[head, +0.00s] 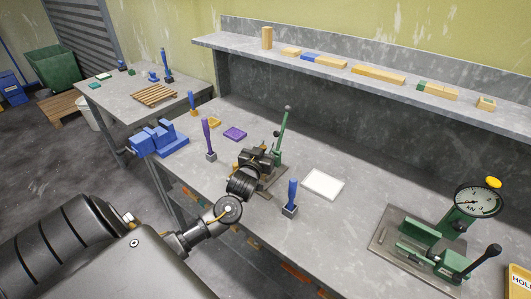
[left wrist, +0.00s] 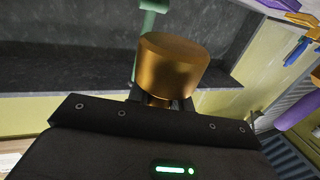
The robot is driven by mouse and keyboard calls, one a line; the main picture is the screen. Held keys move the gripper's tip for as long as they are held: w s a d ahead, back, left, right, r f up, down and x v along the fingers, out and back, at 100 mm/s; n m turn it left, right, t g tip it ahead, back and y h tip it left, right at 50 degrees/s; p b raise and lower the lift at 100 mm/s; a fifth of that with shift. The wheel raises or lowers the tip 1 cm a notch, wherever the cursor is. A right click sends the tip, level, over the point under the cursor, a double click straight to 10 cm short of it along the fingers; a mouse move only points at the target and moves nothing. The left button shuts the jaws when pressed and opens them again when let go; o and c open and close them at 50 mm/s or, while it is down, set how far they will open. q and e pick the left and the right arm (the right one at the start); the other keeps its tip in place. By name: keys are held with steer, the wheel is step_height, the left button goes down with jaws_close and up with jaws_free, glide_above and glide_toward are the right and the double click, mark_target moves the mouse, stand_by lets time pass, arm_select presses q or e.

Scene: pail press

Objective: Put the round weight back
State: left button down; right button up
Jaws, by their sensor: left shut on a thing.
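The round weight (left wrist: 172,65) is a brass-coloured cylinder in the left wrist view, right at my fingers. My left gripper (head: 258,158) is shut on it; the fingers are mostly hidden below the weight in the left wrist view (left wrist: 160,98). In the head view the gripper is over the middle of the bench, in front of a green lever (head: 281,135) that rises from a small plate. The weight itself cannot be made out in the head view. A green part (left wrist: 150,18) shows behind the weight in the wrist view. My right gripper is not in view.
A white pad (head: 323,184) and a blue-handled tool (head: 290,197) are right of the gripper. A purple-handled tool (head: 208,138) and blue vise (head: 158,138) are left. A dial gauge press (head: 478,202) stands at right. The shelf (head: 350,57) behind carries several blocks.

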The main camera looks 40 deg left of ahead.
arm_select(q)
steer(key=shift+w+a+f, duration=0.3)
steer(key=shift+w+f, duration=0.2)
step_height(320, 180, down, 3)
steer(key=shift+r+p, duration=0.2)
steer(key=shift+p, duration=0.4)
steer(key=shift+f, duration=0.1)
steer(key=shift+f, duration=0.2)
steer(key=c, duration=1.3)
jaws_free()
steer(key=shift+o, duration=0.2)
